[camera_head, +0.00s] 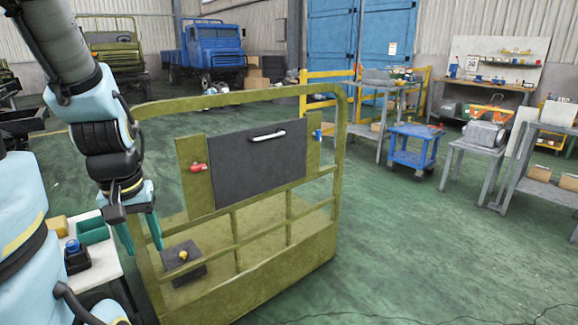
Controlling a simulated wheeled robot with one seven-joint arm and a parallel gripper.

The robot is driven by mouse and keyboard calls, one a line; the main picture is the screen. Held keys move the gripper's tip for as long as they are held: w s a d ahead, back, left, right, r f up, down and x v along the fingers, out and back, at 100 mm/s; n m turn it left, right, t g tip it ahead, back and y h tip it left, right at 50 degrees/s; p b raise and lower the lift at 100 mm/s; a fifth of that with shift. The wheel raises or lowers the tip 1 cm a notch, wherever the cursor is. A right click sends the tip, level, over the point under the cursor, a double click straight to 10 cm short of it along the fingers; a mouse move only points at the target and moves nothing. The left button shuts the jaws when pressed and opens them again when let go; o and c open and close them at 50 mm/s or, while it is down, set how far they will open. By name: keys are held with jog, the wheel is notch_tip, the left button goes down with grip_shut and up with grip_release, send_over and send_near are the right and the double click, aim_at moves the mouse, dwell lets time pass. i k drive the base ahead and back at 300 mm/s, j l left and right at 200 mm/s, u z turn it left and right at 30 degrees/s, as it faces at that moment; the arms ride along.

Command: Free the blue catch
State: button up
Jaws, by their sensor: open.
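The blue catch (317,134) is a small piece on the olive post at the right edge of a dark grey panel (240,165). The panel has a white bar handle (267,135) near its top. A red catch (198,168) sits on the olive post at the panel's left edge. The panel is held upright in an olive frame (330,215). My gripper (141,236) is open and empty, pointing down at the left of the frame, well apart from the blue catch. I cannot tell from here how either catch is set.
A dark box with a yellow knob (183,257) stands on the frame's floor. A blue cart (412,150) and grey benches (474,148) stand at the right. Green floor in front right is clear.

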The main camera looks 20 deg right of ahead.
aim_at(318, 132)
jog(key=z, duration=1.05)
jog(key=u, duration=1.35)
jog(key=i+l+z, duration=0.1)
jog(key=z, duration=0.3)
jog(key=i+l+z, duration=0.15)
jog(key=l+z, duration=0.15)
jog(key=z, duration=0.15)
jog(key=i+l+z, duration=0.15)
jog(key=z, duration=0.25)
jog(key=i+l+u, duration=0.6)
jog(key=i, duration=0.15)
jog(key=j, duration=0.1)
